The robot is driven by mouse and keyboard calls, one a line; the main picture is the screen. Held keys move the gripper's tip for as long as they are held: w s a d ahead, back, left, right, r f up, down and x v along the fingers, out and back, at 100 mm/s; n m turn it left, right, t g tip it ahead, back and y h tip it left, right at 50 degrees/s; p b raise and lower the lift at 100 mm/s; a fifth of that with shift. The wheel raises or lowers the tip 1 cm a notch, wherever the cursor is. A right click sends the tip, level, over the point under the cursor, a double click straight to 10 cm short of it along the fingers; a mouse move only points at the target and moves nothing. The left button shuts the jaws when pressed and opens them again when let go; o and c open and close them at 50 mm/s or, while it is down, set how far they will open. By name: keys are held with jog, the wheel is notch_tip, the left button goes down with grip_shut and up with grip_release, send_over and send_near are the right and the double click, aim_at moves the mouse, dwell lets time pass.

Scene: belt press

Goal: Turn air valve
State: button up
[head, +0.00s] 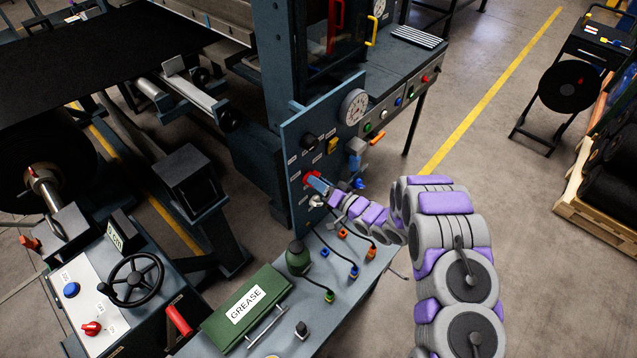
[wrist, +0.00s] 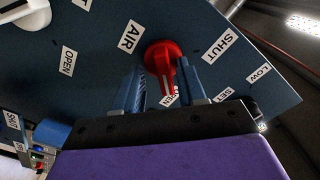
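The red air valve (wrist: 163,58) is a round knob with a bar handle on a blue-grey panel (wrist: 270,85). In the wrist view an AIR label sits at its upper left, a SHUT label at its right, and a partly hidden OPEN label by the handle's end. My gripper (wrist: 165,97) has its two blue fingers on either side of the handle. The fingers look spread, with a gap on each side of the handle; contact is not clear. In the head view my gripper (head: 319,184) meets the panel at the red knob (head: 309,175), which it partly covers.
A gauge (head: 353,107) and other knobs are on the same panel. A handwheel (head: 133,281) is at the left.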

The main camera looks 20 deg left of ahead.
jog(key=shift+s+r, duration=0.1)
jog(key=b+v, duration=0.2)
jog(key=v, duration=1.5)
jog(key=shift+d, duration=0.15)
